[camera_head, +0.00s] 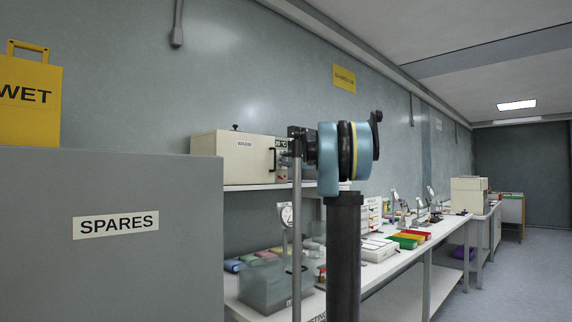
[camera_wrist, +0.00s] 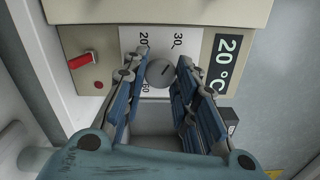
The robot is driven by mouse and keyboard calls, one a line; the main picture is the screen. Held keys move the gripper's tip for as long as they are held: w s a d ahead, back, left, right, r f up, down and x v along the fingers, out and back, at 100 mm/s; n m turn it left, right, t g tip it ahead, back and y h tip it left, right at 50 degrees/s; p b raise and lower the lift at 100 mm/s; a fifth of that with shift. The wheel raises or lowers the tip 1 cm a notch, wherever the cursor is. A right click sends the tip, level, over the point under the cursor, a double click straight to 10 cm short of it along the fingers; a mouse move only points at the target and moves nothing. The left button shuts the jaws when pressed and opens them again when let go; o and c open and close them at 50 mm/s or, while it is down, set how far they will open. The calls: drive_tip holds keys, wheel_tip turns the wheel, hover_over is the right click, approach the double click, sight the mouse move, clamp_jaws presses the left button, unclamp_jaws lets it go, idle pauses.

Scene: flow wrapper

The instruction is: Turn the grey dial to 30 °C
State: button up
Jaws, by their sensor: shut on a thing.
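The grey dial (camera_wrist: 161,73) is on the front panel of a cream box. In the wrist view it sits between the fingertips of my gripper (camera_wrist: 163,68), which is shut on it. The white scale plate (camera_wrist: 160,40) around it shows 20, 30 and a partly hidden 60. The short dark mark on the dial is too small to read surely against the scale. The display (camera_wrist: 226,62) beside it reads 20 °C. In the head view the cream box (camera_head: 235,158) stands on a shelf, with my gripper at its front; the dial is hidden there.
A red lever (camera_wrist: 80,60) is on the same panel, left of the scale. In the head view a grey SPARES cabinet (camera_head: 115,265) fills the lower left, with a yellow WET sign (camera_head: 28,108) on top. A long bench with several trays runs right; the floor beside it is clear.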

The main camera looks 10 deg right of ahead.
drive_tip(key=shift+f, duration=0.15)
drive_tip(key=o, duration=1)
drive_tip(key=shift+o, duration=0.2)
drive_tip(key=v, duration=1.2)
